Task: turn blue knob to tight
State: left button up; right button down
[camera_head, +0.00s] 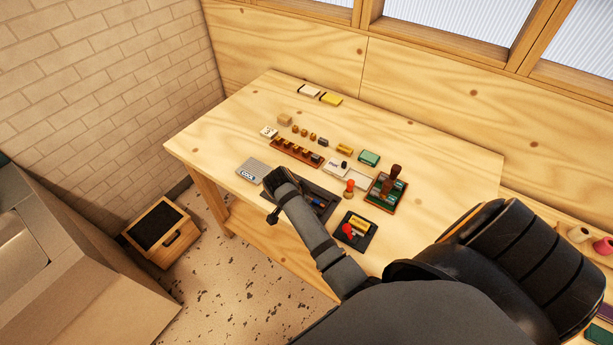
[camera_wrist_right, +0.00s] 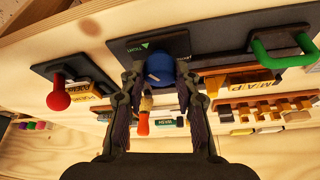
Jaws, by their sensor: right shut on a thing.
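The blue knob (camera_wrist_right: 160,69) shows in the right wrist view, on a dark plate (camera_wrist_right: 120,47). A label with a green triangle and small lettering (camera_wrist_right: 147,46) sits on the plate just left of the knob. My right gripper (camera_wrist_right: 161,88) has one finger on each side of the knob and is shut on it. In the head view my right gripper (camera_head: 277,196) is over the dark panel (camera_head: 322,208) near the table's front edge, and the knob is hidden there. My left gripper is not in view.
A red-knobbed lever on a black plate (camera_head: 355,231) stands right of the gripper. A grey panel (camera_head: 253,170) lies to its left. A green handle (camera_wrist_right: 284,55) is right of the knob in the wrist view. The table's right side (camera_head: 450,185) is clear.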

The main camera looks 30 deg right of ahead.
dwell(0.4)
jog(key=c, duration=1)
grip_release()
notch_tip(320, 180, up, 10)
jog(key=shift+f, duration=0.1)
